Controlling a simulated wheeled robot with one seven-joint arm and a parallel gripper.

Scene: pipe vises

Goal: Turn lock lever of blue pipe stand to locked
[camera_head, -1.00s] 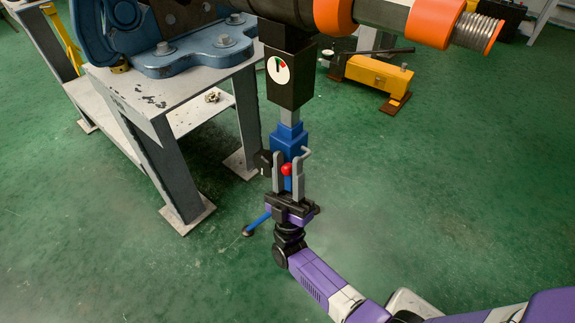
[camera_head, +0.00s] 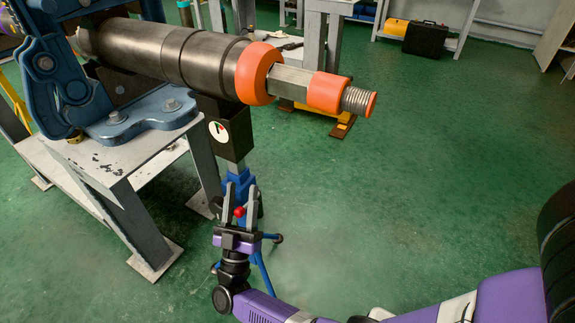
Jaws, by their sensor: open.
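The blue pipe stand (camera_head: 243,178) stands upright under the large pipe, with a black head (camera_head: 226,146) bearing a small round dial (camera_head: 219,132) in white, red and green. Its red ball knob (camera_head: 239,211), seemingly the end of the lock lever, shows between the two grey fingers of my gripper (camera_head: 242,190). The gripper is open, with one finger on each side of the knob in the picture. I cannot tell whether either finger touches it. The lever's shaft and much of the lower stand are hidden behind the gripper.
The dark pipe (camera_head: 165,50) with orange collars (camera_head: 258,73) extends above the gripper. A blue vise (camera_head: 150,118) sits on a grey metal table (camera_head: 95,180) at left. The stand's blue legs (camera_head: 263,272) spread near my arm. Green floor (camera_head: 400,180) to the right is clear.

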